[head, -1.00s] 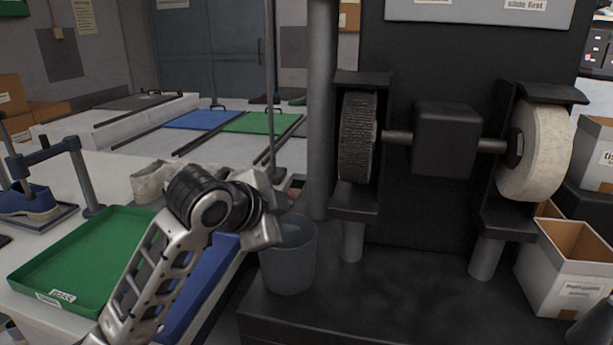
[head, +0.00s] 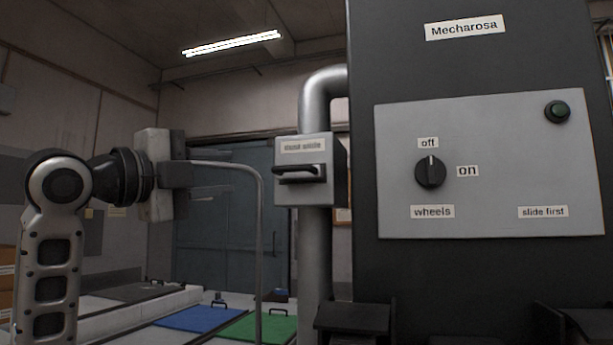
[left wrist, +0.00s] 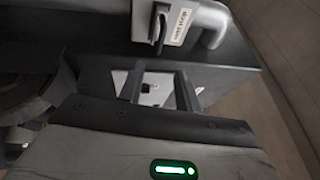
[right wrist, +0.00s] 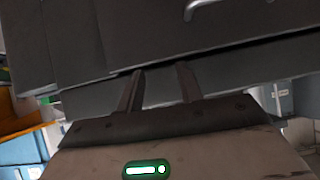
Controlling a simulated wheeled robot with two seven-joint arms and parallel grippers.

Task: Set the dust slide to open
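The dust slide is a grey box (head: 288,197) on the grey duct pipe, with a label on its face and a dark handle (head: 299,174) across its front. The box also shows at the top of the left wrist view (left wrist: 147,22), with the handle (left wrist: 159,30) beside its label. My left gripper (head: 188,176) is left of the box at about handle height, apart from it. Its two fingers stand apart with nothing between them in the left wrist view (left wrist: 160,92). My right gripper (right wrist: 158,90) is open and empty, facing a dark surface; it is outside the head view.
A thin bent metal pole (head: 260,240) rises between my left gripper and the duct. Blue (head: 198,318) and green boards lie low behind.

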